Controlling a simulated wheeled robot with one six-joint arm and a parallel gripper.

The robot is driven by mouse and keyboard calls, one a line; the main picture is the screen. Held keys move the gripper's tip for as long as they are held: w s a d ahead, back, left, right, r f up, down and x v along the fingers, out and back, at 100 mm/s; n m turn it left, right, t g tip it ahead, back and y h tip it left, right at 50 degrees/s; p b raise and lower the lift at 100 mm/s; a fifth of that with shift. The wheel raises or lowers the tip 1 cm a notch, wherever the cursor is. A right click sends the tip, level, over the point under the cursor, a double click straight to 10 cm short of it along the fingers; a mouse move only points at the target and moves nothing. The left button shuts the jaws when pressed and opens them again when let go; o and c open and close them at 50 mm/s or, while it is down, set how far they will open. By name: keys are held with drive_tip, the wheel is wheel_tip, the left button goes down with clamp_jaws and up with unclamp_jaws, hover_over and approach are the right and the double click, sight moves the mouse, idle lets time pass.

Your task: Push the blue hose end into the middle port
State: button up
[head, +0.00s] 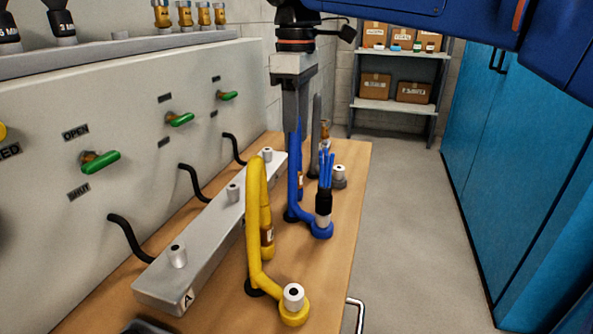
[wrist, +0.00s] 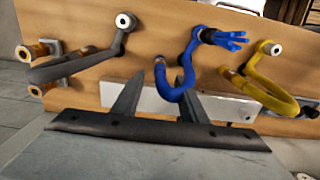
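The blue hose (head: 294,165) rises in a bend from its round blue base on the bench. It also shows in the wrist view (wrist: 187,75), its bend between my fingers. Its end fitting (head: 300,181) is mostly hidden in the head view. My gripper (head: 293,115) points down at the top of this bend. In the wrist view, my gripper (wrist: 158,82) has its fingers apart, with a gap wider than the hose; I see no grip on it. The middle port (head: 233,192) is a short metal stub on the silver block (head: 210,235), left of the hose.
A yellow hose (head: 255,215) stands nearer and a grey hose (head: 316,125) farther back. Blue bristles (head: 326,168) in a black collar stand on the blue base. The panel with green handles (head: 101,162) borders the bench. Floor (head: 395,210) is clear to the right.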

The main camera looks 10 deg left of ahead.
sight(297, 169)
drive_tip(key=shift+f, duration=4.5)
clamp_jaws()
drive_tip(key=shift+r, duration=0.1)
drive_tip(key=shift+r, duration=2.9)
